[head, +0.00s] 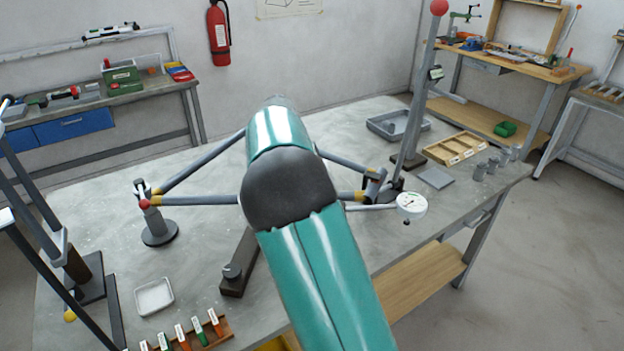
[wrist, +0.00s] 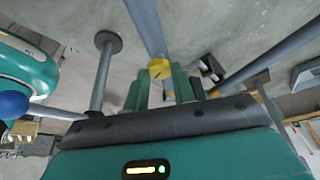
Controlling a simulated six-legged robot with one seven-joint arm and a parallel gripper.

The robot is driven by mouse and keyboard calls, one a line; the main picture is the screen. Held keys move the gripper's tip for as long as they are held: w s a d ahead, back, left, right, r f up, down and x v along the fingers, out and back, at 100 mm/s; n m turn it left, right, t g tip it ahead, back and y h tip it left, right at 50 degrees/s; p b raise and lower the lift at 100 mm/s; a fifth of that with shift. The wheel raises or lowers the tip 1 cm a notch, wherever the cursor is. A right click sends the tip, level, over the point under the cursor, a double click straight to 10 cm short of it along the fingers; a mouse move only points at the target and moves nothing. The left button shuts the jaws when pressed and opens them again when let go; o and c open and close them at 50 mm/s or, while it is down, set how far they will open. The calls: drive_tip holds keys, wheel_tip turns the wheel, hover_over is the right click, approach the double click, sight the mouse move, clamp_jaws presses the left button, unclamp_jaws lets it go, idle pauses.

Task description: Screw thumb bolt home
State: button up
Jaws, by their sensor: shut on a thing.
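My gripper (wrist: 160,86) shows in the wrist view as two green fingers closed in on a small thing between them. That thing, which I take to be the thumb bolt, is mostly hidden by the fingers, so I cannot tell how deep it sits. A yellow collar (wrist: 160,68) on the end of a grey frame tube (wrist: 147,25) shows right at the fingertips. In the head view my teal arm hides the gripper and the middle of the frame. Grey tubes (head: 200,163) with yellow bands run out from behind the arm on both sides.
A round-based stand (head: 160,230) holds the left frame corner. A dial gauge (head: 411,205) sits right of my arm. A post with a red ball (head: 438,8) rises behind it. A white tray (head: 154,297) and a tool rack (head: 190,338) lie at the front left.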

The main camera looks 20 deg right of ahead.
drive_tip(key=shift+m, duration=0.3)
drive_tip(key=o, duration=1)
drive_tip(key=v, duration=1.4)
drive_tip(key=shift+w, duration=0.2)
